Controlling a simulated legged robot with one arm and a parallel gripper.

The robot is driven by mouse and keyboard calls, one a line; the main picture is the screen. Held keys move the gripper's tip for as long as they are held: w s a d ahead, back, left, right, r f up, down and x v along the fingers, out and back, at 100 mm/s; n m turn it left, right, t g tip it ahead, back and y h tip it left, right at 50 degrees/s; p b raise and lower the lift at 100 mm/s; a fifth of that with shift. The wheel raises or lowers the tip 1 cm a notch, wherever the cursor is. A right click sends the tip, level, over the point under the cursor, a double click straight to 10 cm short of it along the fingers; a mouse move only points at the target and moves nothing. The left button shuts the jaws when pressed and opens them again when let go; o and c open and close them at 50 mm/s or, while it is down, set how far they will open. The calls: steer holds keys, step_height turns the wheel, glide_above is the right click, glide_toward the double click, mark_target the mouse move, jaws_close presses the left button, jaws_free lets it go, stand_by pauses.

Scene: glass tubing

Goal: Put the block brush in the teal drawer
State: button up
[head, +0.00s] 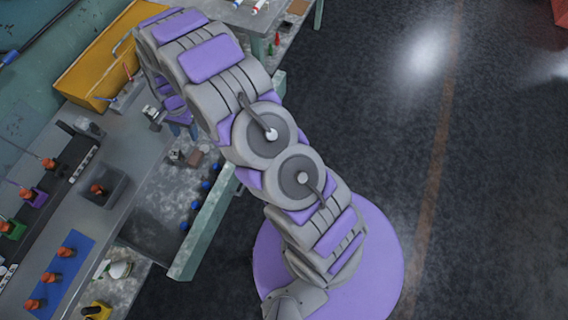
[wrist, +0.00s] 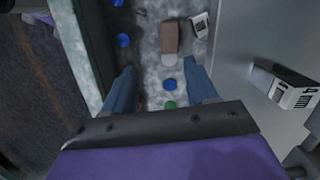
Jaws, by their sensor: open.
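The teal drawer (head: 207,232) is pulled out from under the workbench, and its pale green wall also shows at the left of the wrist view (wrist: 80,55). A brown block with a pale rounded end, apparently the block brush (wrist: 169,38), lies on the drawer's speckled grey floor; a brown block shows there in the head view (head: 193,158). My gripper (wrist: 162,76) is over the drawer, its two blue fingers spread and pointing down into it. Nothing is held between them. The brush lies beyond the fingertips, apart from them. In the head view the gripper (head: 180,128) is partly hidden by my arm.
Several blue caps (wrist: 123,40) and a green cap (wrist: 169,104) lie in the drawer. A white labelled piece (wrist: 200,24) is beside the brush. The grey benchtop (head: 140,150) borders the drawer, with a dark box (head: 104,185) and a yellow bin (head: 108,58) on it.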

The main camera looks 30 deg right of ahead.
steer(key=s+d+r+n, duration=0.3)
steer(key=s+r, duration=0.5)
steer(key=r, duration=0.3)
steer(key=s+d+r+n, duration=0.2)
steer(key=s+d+r, duration=0.2)
steer(key=s+r, duration=0.5)
steer(key=s+d+r+n, duration=0.2)
steer(key=s+d+r, duration=0.1)
steer(key=s, duration=0.8)
steer(key=s+d+r+n+h, duration=0.1)
steer(key=s+r, duration=0.4)
steer(key=s, duration=0.6)
steer(key=shift+s+d+r+n+g, duration=0.2)
steer(key=shift+d+n+g, duration=0.2)
steer(key=shift+d+n, duration=0.7)
steer(key=shift+d+f, duration=0.1)
step_height(320, 180, down, 2)
steer(key=b, duration=0.2)
steer(key=shift+f+b, duration=0.25)
steer(key=shift+b, duration=0.05)
